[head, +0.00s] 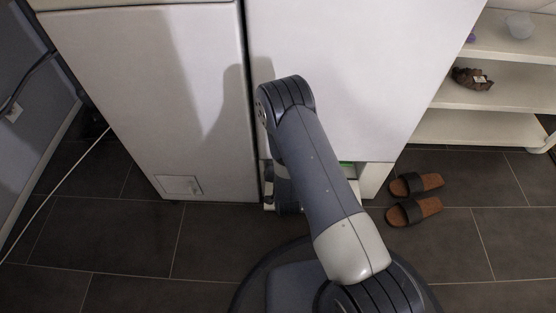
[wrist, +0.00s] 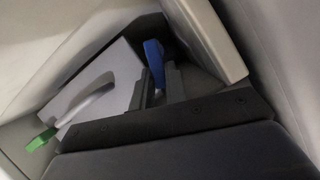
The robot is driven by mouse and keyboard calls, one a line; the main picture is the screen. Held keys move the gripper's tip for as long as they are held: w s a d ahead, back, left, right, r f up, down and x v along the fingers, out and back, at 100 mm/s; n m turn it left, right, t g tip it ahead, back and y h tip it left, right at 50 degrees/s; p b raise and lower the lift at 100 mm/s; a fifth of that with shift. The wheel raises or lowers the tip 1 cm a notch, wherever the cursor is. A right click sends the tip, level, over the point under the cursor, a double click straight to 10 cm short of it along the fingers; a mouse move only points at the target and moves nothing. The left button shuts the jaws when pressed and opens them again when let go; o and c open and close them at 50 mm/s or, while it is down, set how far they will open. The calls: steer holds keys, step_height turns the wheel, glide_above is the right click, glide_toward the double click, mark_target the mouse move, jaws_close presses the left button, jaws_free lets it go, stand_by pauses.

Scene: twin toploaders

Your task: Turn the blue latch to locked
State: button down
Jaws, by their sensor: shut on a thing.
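The blue latch (wrist: 153,55) stands up between the finger ends of my gripper (wrist: 160,72) in the wrist view. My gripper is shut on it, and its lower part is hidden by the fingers. In the head view my arm covers the latch, and the gripper end is low at the front of the right white machine (head: 350,70), mostly hidden behind my arm. I cannot tell from these views which way the latch is turned relative to its locked mark.
A green part (wrist: 41,139) and a pale curved handle (wrist: 88,99) lie left of the gripper. A light panel edge (wrist: 205,38) is close on the right. The left white machine (head: 150,90), sandals (head: 414,211) and a shelf (head: 480,125) flank my arm.

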steer(key=m+y, duration=0.1)
steer(key=d+m+y, duration=0.1)
steer(key=m, duration=0.1)
steer(key=shift+d+f, duration=0.15)
steer(key=shift+f, duration=0.25)
steer(key=shift+d+f+m+t+y, duration=0.1)
steer(key=shift+f+m+t+y, duration=0.15)
steer(key=shift+m, duration=0.4)
steer(key=shift+d+f+m+t+y, duration=0.15)
steer(key=shift+m+t+y, duration=0.2)
steer(key=shift+m, duration=0.35)
steer(key=shift+d+f+m+t+y, duration=0.1)
steer(key=shift+f+m+t+y, duration=0.15)
steer(key=shift+m, duration=0.4)
steer(key=shift+r, duration=0.1)
steer(key=c, duration=1.4)
jaws_free()
steer(key=shift+c, duration=0.2)
